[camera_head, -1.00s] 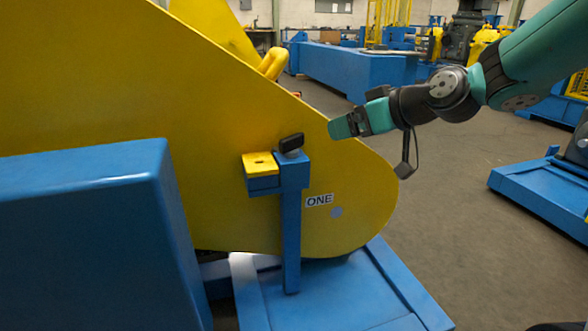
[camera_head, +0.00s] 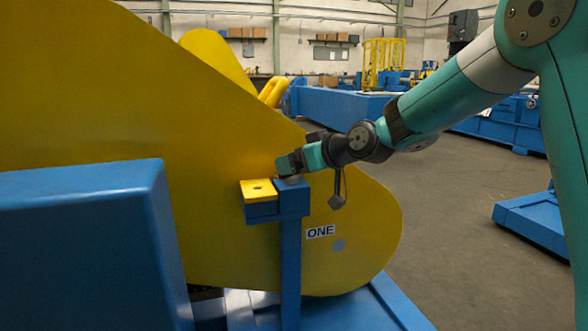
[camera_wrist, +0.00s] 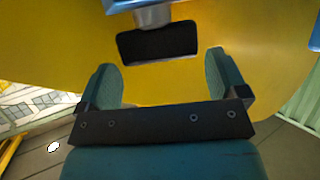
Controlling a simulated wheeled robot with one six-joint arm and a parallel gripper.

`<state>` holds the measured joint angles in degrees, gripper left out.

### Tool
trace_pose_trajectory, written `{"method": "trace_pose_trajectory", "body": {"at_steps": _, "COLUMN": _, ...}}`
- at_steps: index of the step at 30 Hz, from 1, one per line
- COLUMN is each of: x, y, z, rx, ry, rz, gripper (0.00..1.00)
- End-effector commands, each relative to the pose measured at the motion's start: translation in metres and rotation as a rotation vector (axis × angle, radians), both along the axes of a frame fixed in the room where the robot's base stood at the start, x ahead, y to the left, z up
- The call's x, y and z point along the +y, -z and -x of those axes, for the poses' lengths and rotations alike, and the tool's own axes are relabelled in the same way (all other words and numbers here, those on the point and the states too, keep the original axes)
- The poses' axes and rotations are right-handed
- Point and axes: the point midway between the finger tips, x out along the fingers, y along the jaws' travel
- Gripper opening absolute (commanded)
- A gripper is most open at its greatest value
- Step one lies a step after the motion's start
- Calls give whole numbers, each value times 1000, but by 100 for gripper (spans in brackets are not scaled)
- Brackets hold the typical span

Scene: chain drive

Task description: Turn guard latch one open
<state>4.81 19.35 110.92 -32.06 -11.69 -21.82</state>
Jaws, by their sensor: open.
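Guard latch one has a black handle on a short grey stem at the top of a blue post (camera_head: 290,240), beside the label ONE (camera_head: 320,231). In the wrist view the black handle (camera_wrist: 158,42) lies crosswise just ahead of my open fingertips, roughly centred in the gap. My gripper (camera_wrist: 160,72) is empty, and neither finger appears to touch the handle. In the head view my gripper (camera_head: 287,163) is at the post top and hides most of the handle. The yellow guard (camera_head: 220,120) is behind the post.
A yellow plate on a blue bracket (camera_head: 259,190) sticks out left of the post top. A large blue housing (camera_head: 80,240) stands at the front left. Open floor (camera_head: 450,220) lies to the right.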

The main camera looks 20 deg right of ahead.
Motion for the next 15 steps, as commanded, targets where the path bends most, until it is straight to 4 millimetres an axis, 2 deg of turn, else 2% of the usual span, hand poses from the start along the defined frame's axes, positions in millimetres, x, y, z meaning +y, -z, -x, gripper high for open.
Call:
{"method": "trace_pose_trajectory", "body": {"at_steps": 6, "x": 8, "y": 7, "z": -14, "rx": 0, "ry": 0, "rz": 0, "gripper": 92}}
{"method": "trace_pose_trajectory", "body": {"at_steps": 14, "x": 9, "y": 7, "z": -15, "rx": 1, "ry": 0, "rz": 0, "gripper": 92}}
{"method": "trace_pose_trajectory", "body": {"at_steps": 15, "x": 9, "y": 7, "z": -15, "rx": 1, "ry": 1, "rz": 0, "gripper": 89}}
